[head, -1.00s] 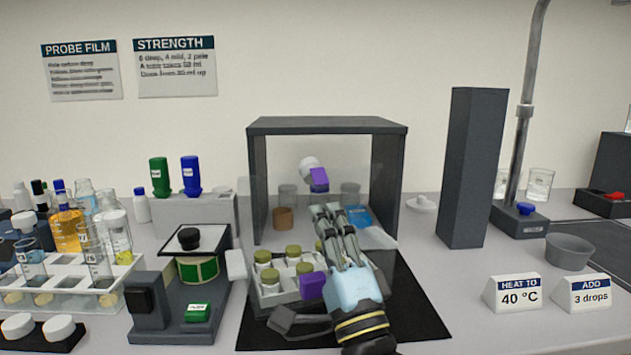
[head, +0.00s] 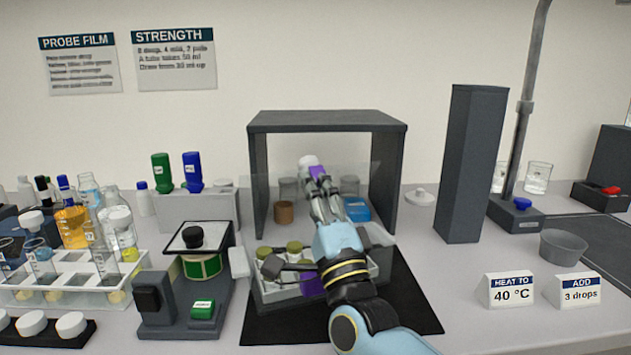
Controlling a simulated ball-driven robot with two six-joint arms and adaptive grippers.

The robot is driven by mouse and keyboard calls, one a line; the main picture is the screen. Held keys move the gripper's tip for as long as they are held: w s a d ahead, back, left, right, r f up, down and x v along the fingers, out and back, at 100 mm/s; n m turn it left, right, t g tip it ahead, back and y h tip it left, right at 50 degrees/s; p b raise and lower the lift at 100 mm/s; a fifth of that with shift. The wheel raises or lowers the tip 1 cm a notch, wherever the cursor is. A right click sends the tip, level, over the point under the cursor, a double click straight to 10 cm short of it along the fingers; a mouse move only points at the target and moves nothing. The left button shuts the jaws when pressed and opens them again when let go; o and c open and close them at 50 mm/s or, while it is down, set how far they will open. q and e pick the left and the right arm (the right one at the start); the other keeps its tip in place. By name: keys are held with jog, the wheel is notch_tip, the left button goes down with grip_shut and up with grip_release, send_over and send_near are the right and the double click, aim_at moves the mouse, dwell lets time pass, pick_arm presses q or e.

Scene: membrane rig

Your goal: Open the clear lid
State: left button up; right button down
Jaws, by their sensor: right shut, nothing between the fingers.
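The clear lid (head: 350,170) shows as a faint see-through panel, raised at the back of the vial tray (head: 262,298) inside the dark frame; its edges are hard to make out. A purple tab (head: 317,172) and a white piece (head: 308,160) show at its upper part. My right gripper (head: 322,188) is shut and empty, its fingertips just below the purple tab; I cannot tell whether they touch the panel. Another purple block (head: 312,284) sits at the tray's front, partly hidden by my right arm. My left gripper is not in view.
A dark frame (head: 328,120) surrounds the space behind the tray. A brown cup (head: 284,212) and a blue box (head: 357,208) stand inside. The black mat (head: 400,305) is partly bare.

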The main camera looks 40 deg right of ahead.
aim_at(305, 160)
jog(key=shift+w+d+r+g+y+p, duration=0.2)
jog(key=shift+w+r+g+p, duration=0.55)
jog(key=shift+p, duration=1.4)
jog(key=shift+w+d+r+g+y+p, duration=0.2)
jog(key=shift+w+r+g+p, duration=0.5)
jog(key=shift+p, duration=1.45)
jog(key=shift+w+r, duration=0.15)
jog(key=shift+w, duration=0.2)
jog(key=shift+w+d, duration=0.15)
jog(key=shift+w, duration=0.15)
